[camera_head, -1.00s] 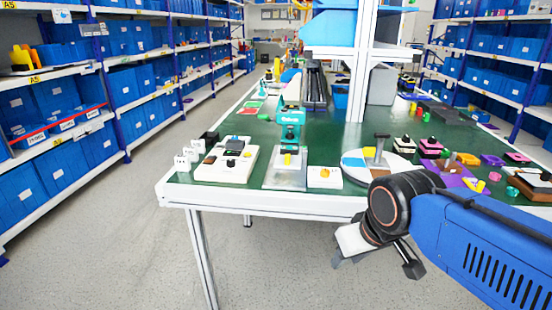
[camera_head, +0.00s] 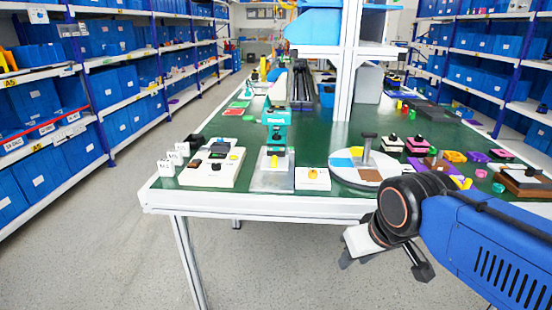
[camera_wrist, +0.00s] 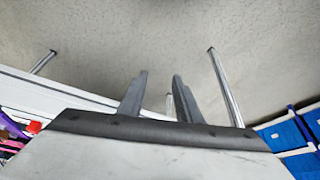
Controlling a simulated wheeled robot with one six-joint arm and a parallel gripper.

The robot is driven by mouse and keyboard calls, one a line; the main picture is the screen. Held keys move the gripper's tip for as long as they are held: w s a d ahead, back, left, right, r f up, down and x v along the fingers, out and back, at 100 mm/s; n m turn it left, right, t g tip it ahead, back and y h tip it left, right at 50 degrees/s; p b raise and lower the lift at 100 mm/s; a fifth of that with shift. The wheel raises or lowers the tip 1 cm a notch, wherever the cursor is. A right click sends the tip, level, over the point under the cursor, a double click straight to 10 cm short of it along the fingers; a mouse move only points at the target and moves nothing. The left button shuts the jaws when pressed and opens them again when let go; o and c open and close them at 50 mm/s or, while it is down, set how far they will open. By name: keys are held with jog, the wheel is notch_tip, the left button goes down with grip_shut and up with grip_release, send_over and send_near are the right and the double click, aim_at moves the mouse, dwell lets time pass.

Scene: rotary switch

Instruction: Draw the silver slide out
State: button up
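A silver plate (camera_head: 272,180) lies near the table's front edge, under a teal upright device (camera_head: 277,128) with a yellow part (camera_head: 273,161) at its front. I cannot tell for sure which part is the silver slide; no slide is clearly seen. My gripper (camera_head: 387,266) hangs in front of the table edge, low and to the right of the plate, apart from everything. Its two fingers (camera_wrist: 160,78) are spread with an empty gap in the wrist view, with the floor behind them.
Left of the plate is a white panel (camera_head: 213,175) with switches; right of it are a white box with a yellow knob (camera_head: 313,179) and a round board (camera_head: 345,172). Several small coloured fixtures stand further right. A white post (camera_head: 347,75) rises behind. The floor in front is clear.

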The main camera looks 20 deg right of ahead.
jog(key=shift+o, duration=0.2)
notch_tip(320, 180, up, 24)
jog(key=m+h, duration=0.1)
jog(key=m, duration=0.3)
send_over(274, 157)
jog(key=s+a, duration=0.2)
jog(key=s, duration=0.5)
jog(key=shift+g, duration=0.3)
jog(key=x, duration=1.7)
jog(key=shift+w+d+r, duration=0.15)
jog(key=shift+d, duration=0.1)
